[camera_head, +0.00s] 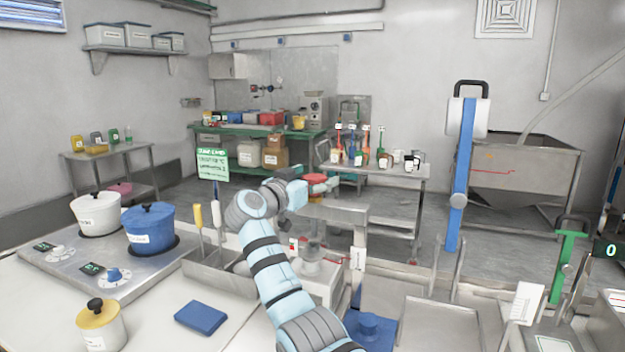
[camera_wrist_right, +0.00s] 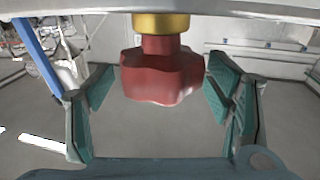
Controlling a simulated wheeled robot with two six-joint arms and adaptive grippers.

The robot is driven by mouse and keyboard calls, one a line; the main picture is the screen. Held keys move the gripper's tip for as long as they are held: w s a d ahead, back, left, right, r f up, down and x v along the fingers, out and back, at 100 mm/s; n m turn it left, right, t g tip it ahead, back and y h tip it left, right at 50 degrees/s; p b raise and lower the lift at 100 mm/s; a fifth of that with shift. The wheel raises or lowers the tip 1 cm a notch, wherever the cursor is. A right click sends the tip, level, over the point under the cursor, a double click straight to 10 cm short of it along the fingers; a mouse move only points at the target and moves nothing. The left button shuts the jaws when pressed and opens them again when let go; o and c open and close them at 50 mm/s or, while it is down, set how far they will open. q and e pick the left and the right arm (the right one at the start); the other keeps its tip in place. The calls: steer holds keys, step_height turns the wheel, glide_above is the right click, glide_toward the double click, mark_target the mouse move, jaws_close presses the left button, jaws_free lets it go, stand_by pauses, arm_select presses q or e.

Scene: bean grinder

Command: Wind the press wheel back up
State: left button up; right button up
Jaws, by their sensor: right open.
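The press wheel is a red lobed knob (camera_wrist_right: 162,76) under a brass collar (camera_wrist_right: 161,23) in the right wrist view. In the head view the red wheel (camera_head: 319,178) shows small at the end of my right arm. My right gripper (camera_wrist_right: 160,92) is open, with one green-padded finger on each side of the wheel. Gaps show between the pads and the wheel, so it is not gripped. In the head view the right gripper (camera_head: 305,189) is partly hidden by its own wrist. My left gripper is not in view.
A blue pot (camera_head: 150,229) and a white pot (camera_head: 97,213) stand on a hotplate unit at the left. A yellow pot (camera_head: 101,326) and a blue block (camera_head: 201,318) are on the near counter. A green sign (camera_head: 212,165) and a tall blue lever (camera_head: 461,175) stand beyond.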

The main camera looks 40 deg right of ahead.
steer(key=c, duration=1.2)
steer(key=shift+o, duration=0.2)
steer(key=shift+f+t, duration=0.1)
steer(key=shift+t, duration=0.2)
